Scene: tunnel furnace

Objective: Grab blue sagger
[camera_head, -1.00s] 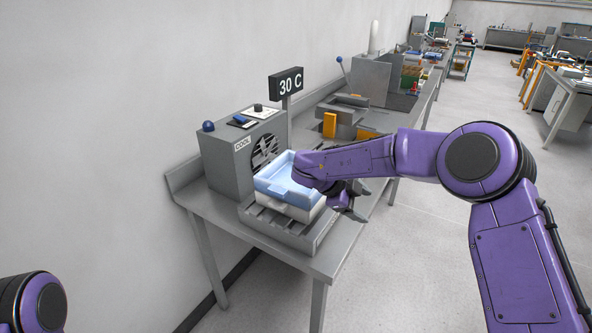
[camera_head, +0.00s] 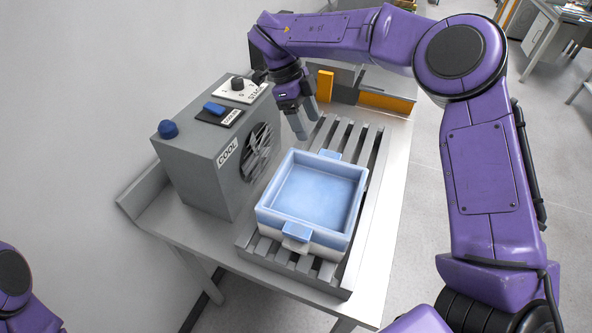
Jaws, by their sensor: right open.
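The blue sagger (camera_head: 312,195) is a light blue square tray with raised walls and a small tab on its front and back sides. It sits on a white base (camera_head: 325,246) on the slatted rack in front of the grey cooling box. My right gripper (camera_head: 306,128) points down beyond the sagger's far left corner, close to the box. It is open, with nothing seen between its fingers, and appears apart from the sagger. My left gripper is out of view; only a piece of my left arm shows at the lower left.
The grey COOL box (camera_head: 193,168) with a fan, blue button and knob stands left of the sagger. The slatted rack (camera_head: 372,165) lies under it.

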